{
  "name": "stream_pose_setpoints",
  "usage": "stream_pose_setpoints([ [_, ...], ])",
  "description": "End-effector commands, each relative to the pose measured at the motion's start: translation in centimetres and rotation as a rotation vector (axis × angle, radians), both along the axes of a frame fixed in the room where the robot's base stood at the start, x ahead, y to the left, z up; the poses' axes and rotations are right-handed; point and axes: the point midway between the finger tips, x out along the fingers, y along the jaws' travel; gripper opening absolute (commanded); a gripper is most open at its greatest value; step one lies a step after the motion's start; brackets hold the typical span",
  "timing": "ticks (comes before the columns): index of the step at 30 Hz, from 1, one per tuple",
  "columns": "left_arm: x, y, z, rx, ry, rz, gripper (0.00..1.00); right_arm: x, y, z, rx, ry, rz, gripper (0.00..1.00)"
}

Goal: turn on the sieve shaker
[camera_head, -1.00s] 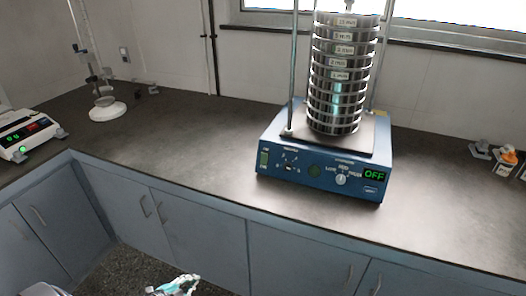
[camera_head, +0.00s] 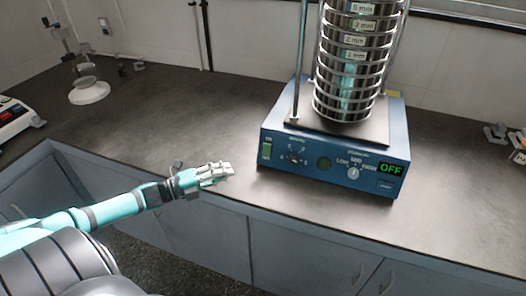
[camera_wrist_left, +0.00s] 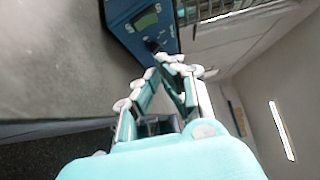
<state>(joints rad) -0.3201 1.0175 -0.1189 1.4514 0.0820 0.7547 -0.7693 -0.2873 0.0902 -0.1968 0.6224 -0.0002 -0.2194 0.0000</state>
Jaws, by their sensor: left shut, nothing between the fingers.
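The sieve shaker (camera_head: 281,171) is a blue box on the dark counter with a stack of metal sieves (camera_head: 350,62) on top. Its front panel has a green switch (camera_head: 266,151) at the left end, knobs (camera_head: 353,173), and a display (camera_head: 390,169) that reads OFF in green. My left gripper (camera_head: 228,170) is shut and empty, a short way left of the panel's left end, near the counter's front edge. In the left wrist view its fingertips (camera_wrist_left: 172,62) meet in front of the blue shaker panel (camera_wrist_left: 135,35). My right gripper is not in view.
A scale (camera_head: 14,118) is at the far left. A stand with a white round base (camera_head: 89,93) is at the back left. The counter left of the shaker is clear.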

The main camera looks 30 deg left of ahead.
Motion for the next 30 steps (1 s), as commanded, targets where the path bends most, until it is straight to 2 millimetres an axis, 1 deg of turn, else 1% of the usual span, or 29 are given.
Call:
stream_pose_setpoints([
  [3,0.1,0.0,0.0,0.000,0.000,0.001,0.00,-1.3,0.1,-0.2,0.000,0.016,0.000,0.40],
  [7,1.0,-0.6,-0.2,-0.001,-0.004,-0.001,0.00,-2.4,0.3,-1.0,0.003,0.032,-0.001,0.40],
  [11,2.8,-1.7,-0.4,0.000,-0.006,-0.002,0.00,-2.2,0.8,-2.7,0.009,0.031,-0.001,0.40],
  [14,4.7,-2.8,-0.5,0.001,-0.006,-0.002,0.00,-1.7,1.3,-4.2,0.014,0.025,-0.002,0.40],
  [17,6.3,-3.8,-0.4,-0.001,-0.005,-0.001,0.00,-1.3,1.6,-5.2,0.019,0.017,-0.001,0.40],
  [22,8.8,-5.3,-0.2,0.000,-0.004,0.001,0.00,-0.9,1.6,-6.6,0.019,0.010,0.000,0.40],
  [27,10.8,-4.7,-0.2,0.002,-0.004,0.002,0.00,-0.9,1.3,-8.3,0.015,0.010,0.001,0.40],
  [30,11.5,-4.5,-0.1,0.001,-0.002,0.002,0.00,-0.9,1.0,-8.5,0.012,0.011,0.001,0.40],
])
